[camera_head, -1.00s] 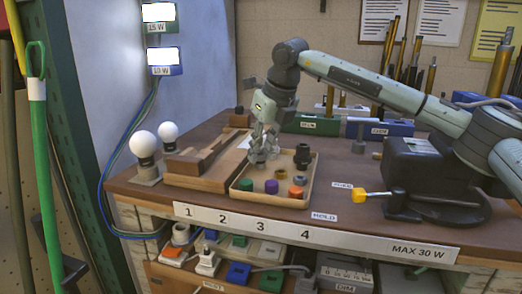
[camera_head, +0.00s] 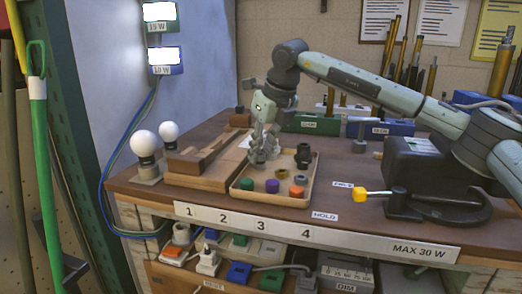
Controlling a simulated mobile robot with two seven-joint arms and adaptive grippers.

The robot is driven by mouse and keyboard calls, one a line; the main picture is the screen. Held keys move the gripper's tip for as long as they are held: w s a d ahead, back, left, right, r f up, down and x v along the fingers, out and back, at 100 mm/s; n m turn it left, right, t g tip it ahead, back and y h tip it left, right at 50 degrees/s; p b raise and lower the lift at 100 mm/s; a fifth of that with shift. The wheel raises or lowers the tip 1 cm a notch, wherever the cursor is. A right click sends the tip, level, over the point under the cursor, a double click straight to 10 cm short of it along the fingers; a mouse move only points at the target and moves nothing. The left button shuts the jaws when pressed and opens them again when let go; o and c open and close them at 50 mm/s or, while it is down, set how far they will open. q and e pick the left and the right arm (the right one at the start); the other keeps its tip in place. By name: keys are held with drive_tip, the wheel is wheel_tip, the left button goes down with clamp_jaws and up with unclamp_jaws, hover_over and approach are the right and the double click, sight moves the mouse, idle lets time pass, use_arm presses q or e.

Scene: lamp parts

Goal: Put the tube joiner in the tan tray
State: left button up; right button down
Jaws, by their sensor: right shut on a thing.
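The tan tray (camera_head: 306,200) lies on the bench top, with several small parts in it. My right gripper (camera_head: 262,156) points down over the tray's back left part, fingers closed together. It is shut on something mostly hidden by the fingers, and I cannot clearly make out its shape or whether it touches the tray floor. In the tray are a green cap (camera_head: 247,185), a purple cap (camera_head: 272,186), an orange piece (camera_head: 296,191), a small grey piece (camera_head: 300,180) and a dark stepped fitting (camera_head: 303,156). My left gripper is out of view.
A wooden fixture (camera_head: 205,160) stands left of the tray, with two white bulbs (camera_head: 143,144) beyond it. Green (camera_head: 312,124) and blue (camera_head: 381,129) bins stand behind. A black device with a yellow-knobbed lever (camera_head: 359,195) is on the right. Bench between tray and lever is mostly clear.

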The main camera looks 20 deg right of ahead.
drive_tip(key=shift+f, duration=0.25)
drive_tip(key=c, duration=1.3)
unclamp_jaws()
drive_tip(key=shift+o, duration=0.2)
